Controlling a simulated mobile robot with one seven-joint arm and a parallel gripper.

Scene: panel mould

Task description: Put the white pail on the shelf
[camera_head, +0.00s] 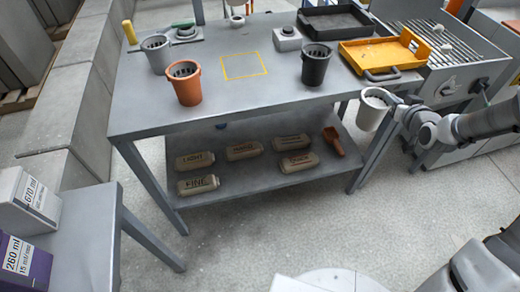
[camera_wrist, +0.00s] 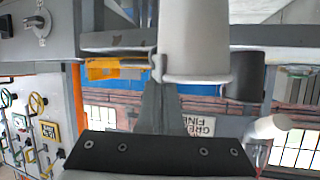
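The white pail (camera_head: 368,115) hangs upright in the air just off the table's front right corner. My gripper (camera_head: 392,104) is at its right side and appears shut on its rim. In the wrist view, which is upside down, the pail (camera_wrist: 195,40) fills the top middle, with a finger reaching its rim. The shelf (camera_head: 250,190) is the lower board under the grey table (camera_head: 225,105). The pail is apart from both, higher than the shelf and to its right.
Several labelled bags (camera_head: 199,184) and a brown scoop (camera_head: 333,141) lie on the shelf. Its front right part looks clear. A table leg (camera_head: 372,158) stands at the right. Grey, orange (camera_head: 187,88) and black (camera_head: 316,68) pails and a yellow tray (camera_head: 375,54) are on top.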

